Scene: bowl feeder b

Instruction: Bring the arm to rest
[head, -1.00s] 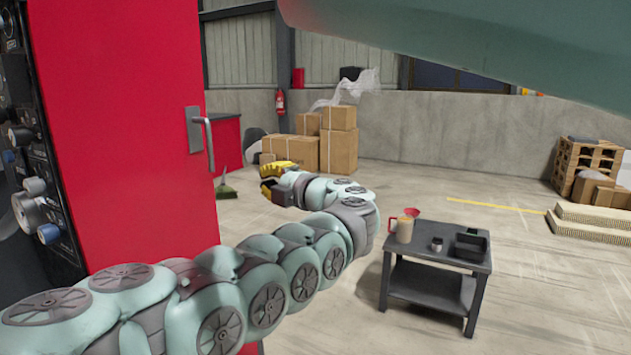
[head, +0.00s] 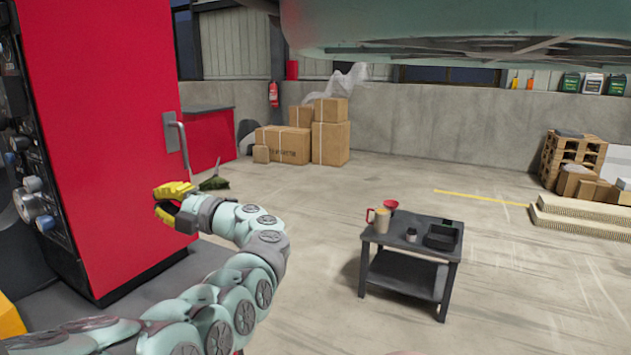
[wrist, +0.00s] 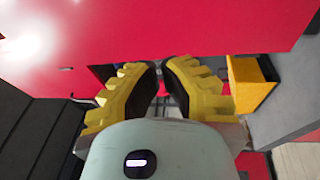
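My gripper (head: 166,200), with yellow fingers, is at the end of my pale green arm, in front of the red cabinet (head: 105,130) in the head view. In the wrist view its two yellow fingers with dark inner pads (wrist: 160,72) come together at the tips, and I see nothing held between them. The arm reaches out from the lower left and bends back to the left at the wrist.
A small dark table (head: 402,278) to the right carries a beige jug (head: 381,221), a red funnel-like piece (head: 391,204), a small cup (head: 411,235) and a black tray (head: 441,237). Cardboard boxes (head: 330,143) stand at the back. A yellow bin (wrist: 250,85) shows near the gripper. The floor around the table is largely clear.

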